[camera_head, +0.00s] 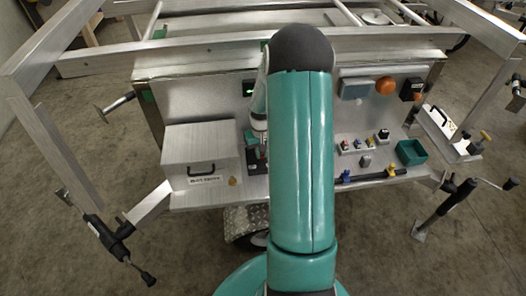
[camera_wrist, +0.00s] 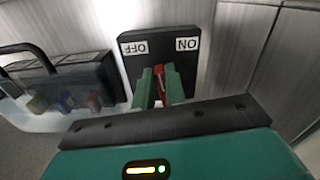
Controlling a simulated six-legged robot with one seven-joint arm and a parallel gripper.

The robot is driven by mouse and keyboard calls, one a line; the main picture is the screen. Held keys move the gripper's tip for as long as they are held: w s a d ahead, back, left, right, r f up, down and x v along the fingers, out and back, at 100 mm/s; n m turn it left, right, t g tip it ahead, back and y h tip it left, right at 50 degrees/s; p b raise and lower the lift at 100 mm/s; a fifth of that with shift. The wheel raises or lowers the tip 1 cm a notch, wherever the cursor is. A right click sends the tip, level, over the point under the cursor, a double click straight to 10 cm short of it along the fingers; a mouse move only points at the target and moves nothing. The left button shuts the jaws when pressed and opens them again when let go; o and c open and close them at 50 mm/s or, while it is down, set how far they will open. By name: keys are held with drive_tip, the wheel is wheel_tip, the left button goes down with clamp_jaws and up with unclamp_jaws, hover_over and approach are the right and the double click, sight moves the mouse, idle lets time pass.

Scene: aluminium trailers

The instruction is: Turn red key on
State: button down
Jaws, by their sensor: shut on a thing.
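In the wrist view, a black switch plate (camera_wrist: 164,36) is fixed to a bare metal surface. It has white OFF and ON labels that read upside down, OFF on the left and ON on the right. The red key (camera_wrist: 159,82) shows below and between the labels. My gripper (camera_wrist: 160,74) has its two green fingers closed on the key, one on each side. The fingers hide most of the key, so I cannot tell which label it points to. In the head view my arm covers most of this spot.
A grey box with a black handle (camera_wrist: 29,47) and several coloured knobs stands close to the left in the wrist view. In the head view, a lidded metal box (camera_head: 200,150) sits left of my arm, and a green bin (camera_head: 411,152) to the right. Metal rails surround the trailer.

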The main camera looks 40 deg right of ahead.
drive_tip(key=m, duration=0.3)
drive_tip(key=w+m, duration=0.1)
drive_tip(key=m, duration=0.1)
drive_tip(key=shift+a+m, duration=0.3)
drive_tip(key=shift+a, duration=0.1)
drive_tip(key=m, duration=0.5)
drive_tip(key=shift+w+a, duration=0.15)
drive_tip(key=shift+w, duration=0.15)
drive_tip(key=c, duration=1.4)
unclamp_jaws()
drive_tip(key=shift+c, duration=0.2)
drive_tip(key=shift+r, duration=0.1)
wheel_tip(320, 180, up, 14)
